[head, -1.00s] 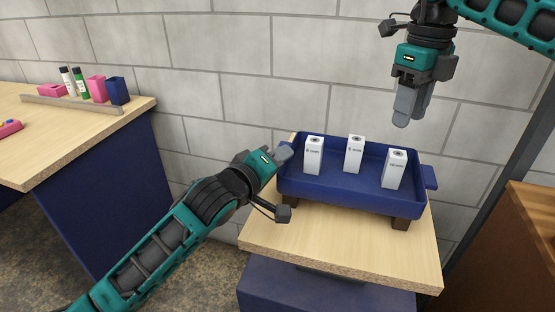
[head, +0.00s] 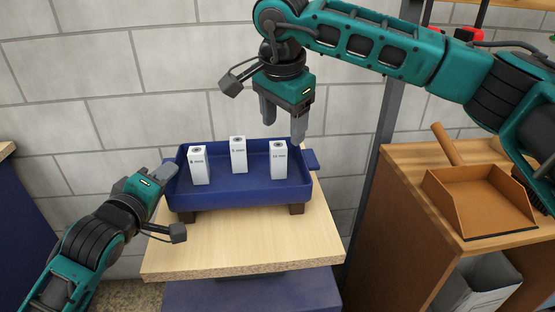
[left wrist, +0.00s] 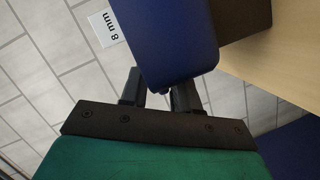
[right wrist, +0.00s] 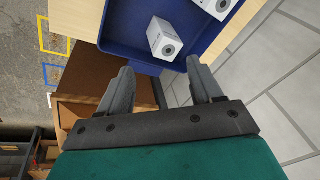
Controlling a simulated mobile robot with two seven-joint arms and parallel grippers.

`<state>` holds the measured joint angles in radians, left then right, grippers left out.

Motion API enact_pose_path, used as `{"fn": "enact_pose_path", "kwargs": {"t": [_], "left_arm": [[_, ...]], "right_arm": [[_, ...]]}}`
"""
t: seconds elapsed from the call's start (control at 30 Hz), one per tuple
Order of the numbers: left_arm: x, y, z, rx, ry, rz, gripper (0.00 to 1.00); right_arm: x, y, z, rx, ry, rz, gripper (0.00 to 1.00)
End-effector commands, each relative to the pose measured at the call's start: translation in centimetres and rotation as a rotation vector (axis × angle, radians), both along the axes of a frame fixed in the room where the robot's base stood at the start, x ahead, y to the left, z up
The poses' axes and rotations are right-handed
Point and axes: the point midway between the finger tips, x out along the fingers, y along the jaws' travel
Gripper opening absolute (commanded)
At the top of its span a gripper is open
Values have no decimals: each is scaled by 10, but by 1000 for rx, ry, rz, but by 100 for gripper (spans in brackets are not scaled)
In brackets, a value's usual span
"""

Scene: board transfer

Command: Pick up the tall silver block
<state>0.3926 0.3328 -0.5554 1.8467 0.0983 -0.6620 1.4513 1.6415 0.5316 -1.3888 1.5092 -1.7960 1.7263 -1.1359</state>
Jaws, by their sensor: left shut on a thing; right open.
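Three upright pale grey-white blocks stand in a blue tray (head: 240,190): a left block (head: 199,168), a middle block (head: 238,157) and a right block (head: 279,162). I cannot tell which is called silver. My left gripper (head: 168,173) is shut on the tray's left end, its grip partly hidden. My right gripper (head: 283,125) is open and empty above the right block, which also shows beyond its fingers in the right wrist view (right wrist: 160,40).
The tray stands on dark feet on a light wooden table (head: 240,240), with bare wood in front. At right, a brown cabinet (head: 400,165) carries an orange-brown dustpan (head: 480,195). A grey post (head: 385,110) rises between table and cabinet. A block wall stands behind.

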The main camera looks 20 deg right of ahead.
Motion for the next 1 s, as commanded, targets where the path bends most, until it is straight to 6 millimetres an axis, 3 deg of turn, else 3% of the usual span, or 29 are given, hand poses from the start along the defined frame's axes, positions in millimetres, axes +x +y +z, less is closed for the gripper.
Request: {"fn": "enact_pose_path", "kwargs": {"t": [0.2,0.4,0.6,1.0], "left_arm": [[0,0,2,0,-5,-1,0],[0,0,2,0,-5,-1,0],[0,0,2,0,-4,-1,0],[0,0,2,0,-4,-1,0]], "right_arm": [[-14,1,-2,-151,-81,462,65],[-23,2,1,-270,-137,747,65],[-25,2,-1,-323,-157,856,65],[5,-1,-53,-327,-157,862,65]]}}
